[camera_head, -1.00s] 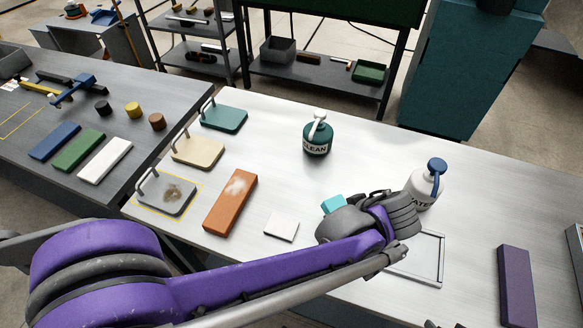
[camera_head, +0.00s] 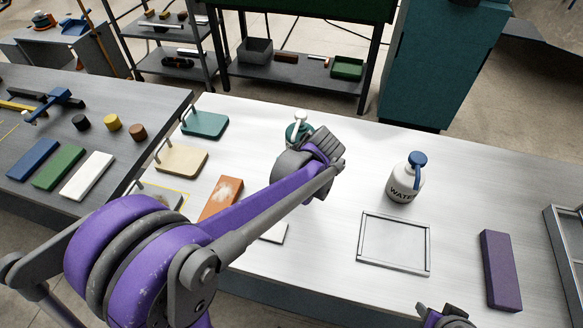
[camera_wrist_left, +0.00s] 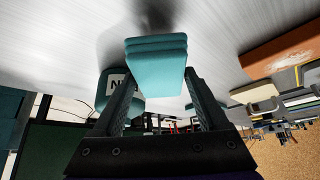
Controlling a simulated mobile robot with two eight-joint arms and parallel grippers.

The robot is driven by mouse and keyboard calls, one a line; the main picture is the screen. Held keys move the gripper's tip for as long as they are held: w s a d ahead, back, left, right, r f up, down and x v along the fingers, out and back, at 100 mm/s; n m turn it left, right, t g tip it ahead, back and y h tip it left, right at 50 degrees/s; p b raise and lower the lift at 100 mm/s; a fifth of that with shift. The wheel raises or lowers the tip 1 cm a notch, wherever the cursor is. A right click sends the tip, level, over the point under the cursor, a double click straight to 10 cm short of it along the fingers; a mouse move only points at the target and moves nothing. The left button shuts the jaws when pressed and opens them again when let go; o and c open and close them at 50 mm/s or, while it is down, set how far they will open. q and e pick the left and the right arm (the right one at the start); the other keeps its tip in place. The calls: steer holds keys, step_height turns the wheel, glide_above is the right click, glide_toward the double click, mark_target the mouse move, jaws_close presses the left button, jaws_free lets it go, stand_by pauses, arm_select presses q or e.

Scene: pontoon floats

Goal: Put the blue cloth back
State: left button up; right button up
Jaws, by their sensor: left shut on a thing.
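A folded light-blue cloth (camera_wrist_left: 156,62) is held between the fingers of my left gripper (camera_wrist_left: 160,100) in the left wrist view. In the head view my left gripper (camera_head: 296,168) is in front of the green "CLEAN" bottle (camera_head: 297,131) and partly hides it. The cloth is hidden behind the gripper there. A grey rectangular frame (camera_head: 362,232) lies on the table to the right, with bare surface inside it.
A white "WATER" bottle (camera_head: 404,182) stands behind the frame. A purple block (camera_head: 500,270) lies at right. An orange block (camera_head: 220,198), a white square (camera_head: 274,232) and handled pads in teal (camera_head: 205,124) and beige (camera_head: 182,159) are at left.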

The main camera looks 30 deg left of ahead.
arm_select(q)
steer(key=shift+w+a, duration=0.2)
steer(key=shift+a, duration=0.2)
step_height(320, 180, down, 4)
steer(key=shift+a+r, duration=0.1)
steer(key=shift+r, duration=0.1)
steer(key=shift+f, duration=0.2)
steer(key=o, duration=1.2)
steer(key=shift+r, duration=0.1)
steer(key=shift+r, duration=0.1)
